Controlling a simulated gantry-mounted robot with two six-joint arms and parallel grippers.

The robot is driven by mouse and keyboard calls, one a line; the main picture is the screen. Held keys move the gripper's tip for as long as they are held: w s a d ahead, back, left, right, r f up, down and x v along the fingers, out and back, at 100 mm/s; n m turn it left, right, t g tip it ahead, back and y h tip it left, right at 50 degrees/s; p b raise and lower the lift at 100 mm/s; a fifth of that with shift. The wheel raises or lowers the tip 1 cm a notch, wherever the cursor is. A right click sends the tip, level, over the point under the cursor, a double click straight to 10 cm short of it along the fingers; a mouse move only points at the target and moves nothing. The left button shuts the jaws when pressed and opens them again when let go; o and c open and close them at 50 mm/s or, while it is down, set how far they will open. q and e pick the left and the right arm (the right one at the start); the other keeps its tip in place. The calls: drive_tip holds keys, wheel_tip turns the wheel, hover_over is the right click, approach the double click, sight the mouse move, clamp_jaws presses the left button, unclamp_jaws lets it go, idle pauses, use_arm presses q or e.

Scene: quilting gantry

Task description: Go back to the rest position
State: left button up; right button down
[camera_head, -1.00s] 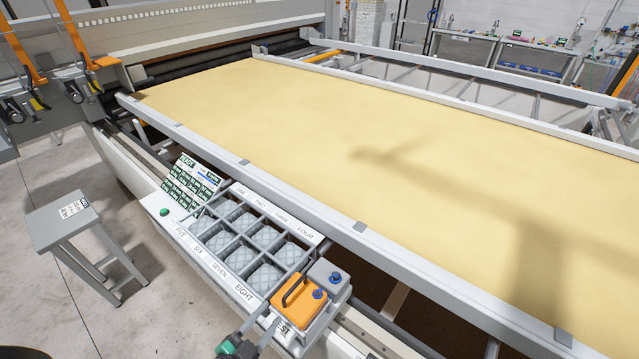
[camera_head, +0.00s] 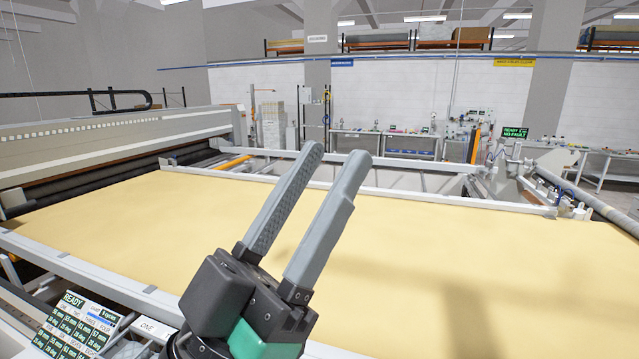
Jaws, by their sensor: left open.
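My left gripper (camera_head: 338,158) stands upright in the middle of the head view. Its two long grey fingers point up and slightly right, with a gap between them and nothing held. It is open. Behind it the yellow fabric (camera_head: 130,230) is spread flat over the quilting frame. The gripper's body hides part of the fabric and the frame's near rail. My right gripper is not in view.
The near frame rail (camera_head: 100,283) runs across the lower left. A display panel reading READY (camera_head: 78,322) and part of a labelled tray (camera_head: 150,328) show at the bottom left. Benches (camera_head: 385,140) stand along the back wall. Open space lies above the fabric.

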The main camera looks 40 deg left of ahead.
use_arm(q)
wheel_tip(320, 180, up, 16)
drive_tip(key=p, duration=1.6)
drive_tip(key=shift+s+r+h, duration=0.15)
drive_tip(key=shift+r+h, duration=0.05)
drive_tip(key=shift+h, duration=0.1)
drive_tip(key=shift+d, duration=0.1)
